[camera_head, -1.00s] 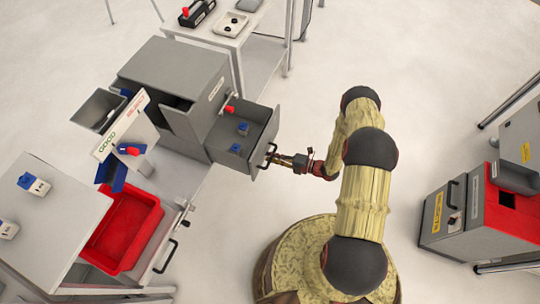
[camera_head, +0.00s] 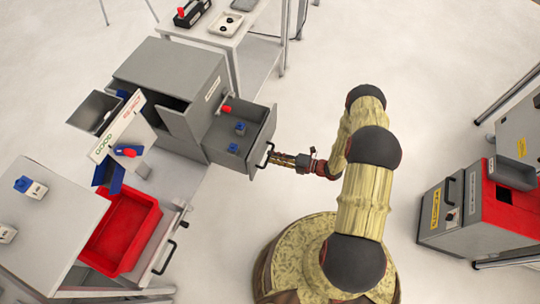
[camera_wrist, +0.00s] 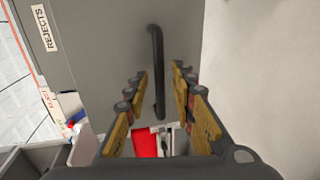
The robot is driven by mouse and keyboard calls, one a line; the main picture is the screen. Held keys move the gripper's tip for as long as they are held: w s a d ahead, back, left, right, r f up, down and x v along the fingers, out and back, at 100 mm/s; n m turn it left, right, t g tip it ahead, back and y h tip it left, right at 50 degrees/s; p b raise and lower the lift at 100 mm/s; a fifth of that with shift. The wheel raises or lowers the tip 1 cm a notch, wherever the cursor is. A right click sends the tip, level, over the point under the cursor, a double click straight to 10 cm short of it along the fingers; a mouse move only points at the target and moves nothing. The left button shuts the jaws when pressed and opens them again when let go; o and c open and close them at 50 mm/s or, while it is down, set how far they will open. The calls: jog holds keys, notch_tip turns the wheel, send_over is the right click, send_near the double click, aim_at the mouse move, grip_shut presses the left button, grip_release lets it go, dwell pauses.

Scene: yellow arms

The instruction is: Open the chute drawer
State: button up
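A grey drawer (camera_head: 258,140) stands pulled out of the grey cabinet (camera_head: 170,75), with blue-and-grey pieces and a red piece in it. Its dark bar handle (camera_head: 266,155) is on the front face. My gripper (camera_head: 274,158) is at this handle, reaching in from the right. In the wrist view the handle (camera_wrist: 157,60) stands upright between the spread fingers of my gripper (camera_wrist: 159,82). A gap shows on each side, so the fingers look open and not closed on it. A "REJECTS" label (camera_wrist: 45,28) is on the grey surface at left.
A red tray (camera_head: 125,230) and a sloped panel marked GOOD and REJECT (camera_head: 118,128) are left of the drawer. Another bar handle (camera_head: 164,257) sticks out below. A red-and-grey machine (camera_head: 480,205) stands at right. Floor is clear around my arm.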

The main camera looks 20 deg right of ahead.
jog(key=v, duration=0.9)
jog(key=shift+s+d, duration=0.25)
